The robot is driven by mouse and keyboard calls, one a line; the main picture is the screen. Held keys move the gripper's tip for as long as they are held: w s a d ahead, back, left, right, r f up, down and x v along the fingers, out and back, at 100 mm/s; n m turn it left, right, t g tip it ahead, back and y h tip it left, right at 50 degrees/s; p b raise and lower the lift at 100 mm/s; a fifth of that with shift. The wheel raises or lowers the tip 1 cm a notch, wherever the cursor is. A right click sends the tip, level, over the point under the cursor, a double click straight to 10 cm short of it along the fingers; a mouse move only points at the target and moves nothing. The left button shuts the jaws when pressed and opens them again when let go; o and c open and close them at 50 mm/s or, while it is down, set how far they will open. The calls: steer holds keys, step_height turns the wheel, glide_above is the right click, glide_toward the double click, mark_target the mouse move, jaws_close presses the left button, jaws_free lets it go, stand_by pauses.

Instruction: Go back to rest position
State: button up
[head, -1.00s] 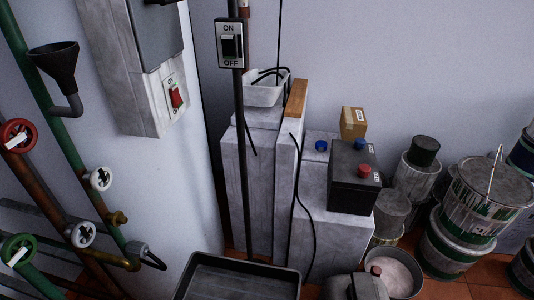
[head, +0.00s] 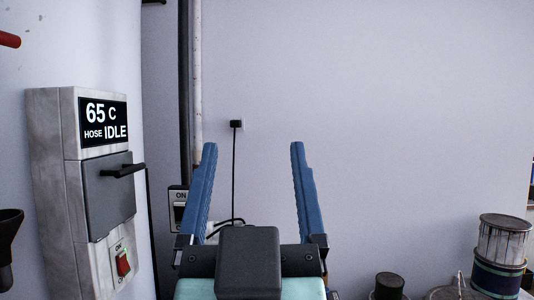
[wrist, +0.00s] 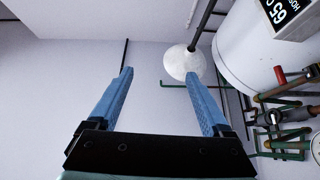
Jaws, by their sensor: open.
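My gripper (head: 253,160) is raised in front of the pale wall in the head view, its two blue fingers spread wide and pointing up. Nothing is between the fingers. In the wrist view my gripper (wrist: 158,88) is also open and empty, with the wall behind it. It touches nothing that I can see.
A grey control box (head: 85,190) with a "65 C HOSE IDLE" display and red switch is on the left. Paint tins (head: 500,255) stand at the lower right. Pipes and valves (wrist: 280,115) show in the wrist view. Space right of my gripper is clear.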

steer(key=s+d+r+t, duration=0.1)
steer(key=s+r+t, duration=0.1)
steer(key=s+r, duration=0.2)
steer(key=shift+s+r, duration=0.35)
steer(key=shift+r, duration=0.05)
step_height(320, 180, up, 19)
steer(key=p, duration=1.9)
